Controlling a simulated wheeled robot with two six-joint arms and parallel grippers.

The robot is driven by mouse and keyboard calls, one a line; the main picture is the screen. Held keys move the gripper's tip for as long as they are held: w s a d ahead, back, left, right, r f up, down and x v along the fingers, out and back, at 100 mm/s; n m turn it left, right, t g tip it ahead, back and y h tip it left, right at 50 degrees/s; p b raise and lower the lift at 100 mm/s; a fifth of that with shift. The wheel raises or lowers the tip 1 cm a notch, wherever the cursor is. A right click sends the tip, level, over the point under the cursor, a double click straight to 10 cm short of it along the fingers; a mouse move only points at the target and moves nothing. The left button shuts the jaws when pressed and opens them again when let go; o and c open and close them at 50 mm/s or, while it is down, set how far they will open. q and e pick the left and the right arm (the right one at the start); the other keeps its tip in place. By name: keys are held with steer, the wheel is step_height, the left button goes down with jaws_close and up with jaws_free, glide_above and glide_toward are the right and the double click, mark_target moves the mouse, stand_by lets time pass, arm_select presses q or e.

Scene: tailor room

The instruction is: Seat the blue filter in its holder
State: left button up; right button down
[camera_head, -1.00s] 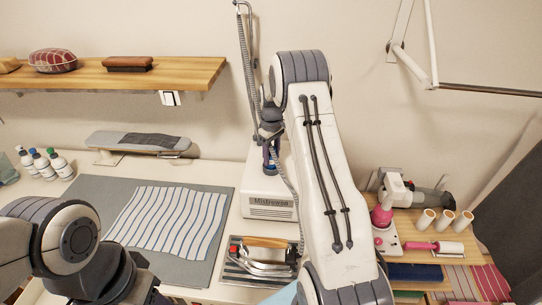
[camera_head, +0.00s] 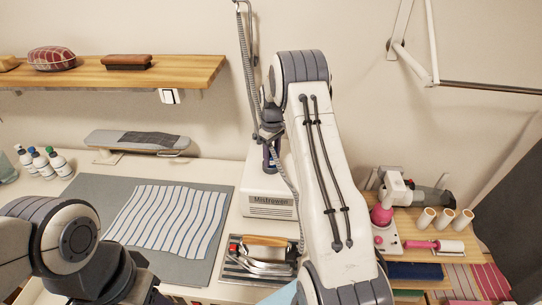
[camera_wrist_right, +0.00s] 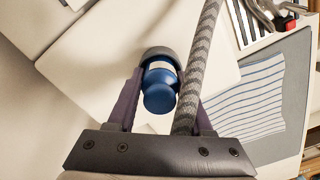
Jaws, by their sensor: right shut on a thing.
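The blue filter (camera_wrist_right: 160,92), with a pale band, is between the two fingers of my right gripper (camera_wrist_right: 163,100) in the right wrist view. A dark grey ring caps its far end; I cannot tell whether this ring is the holder or how deep the filter sits.
A grey braided hose (camera_wrist_right: 197,70) runs close beside the filter and across one finger. The iron (camera_head: 262,250) rests on its plate in front of the station. Striped cloth (camera_head: 170,220) lies on a grey mat to the left. A sleeve board (camera_head: 138,140) stands behind.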

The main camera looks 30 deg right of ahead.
steer(key=shift+f, duration=0.15)
steer(key=c, duration=0.6)
jaws_free()
steer(key=shift+r+p, duration=3.75)
steer(key=shift+r, duration=1.8)
